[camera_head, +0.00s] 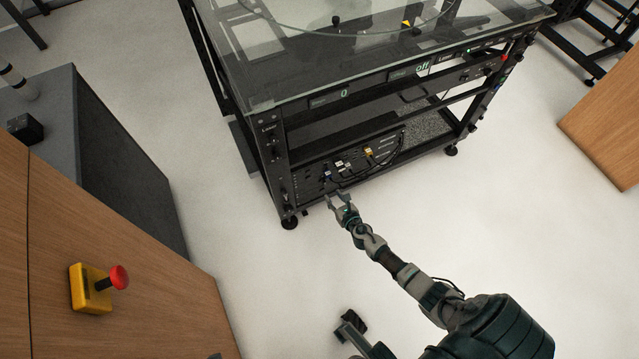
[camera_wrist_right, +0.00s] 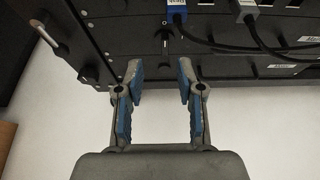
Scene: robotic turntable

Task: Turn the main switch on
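The glass-topped turntable rack (camera_head: 277,100) stands ahead, with a black lower panel (camera_head: 310,172) carrying plugged cables. My right gripper (camera_head: 338,198) is just in front of this panel's lower edge. In the right wrist view the same gripper (camera_wrist_right: 160,80) is open and empty, its blue-padded fingers spread. A small black switch-like part with a light mark (camera_wrist_right: 165,38) shows on the panel, beyond and roughly between the fingertips. I cannot tell for sure whether it is the main switch, nor its position. The fingers appear apart from it.
A blue plug (camera_wrist_right: 177,12) and a grey plug (camera_wrist_right: 246,12) with dark cables sit beside and above the fingers. A yellow box with a red button (camera_head: 92,288) is on the wooden cabinet at left. White floor (camera_head: 520,230) is clear at right.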

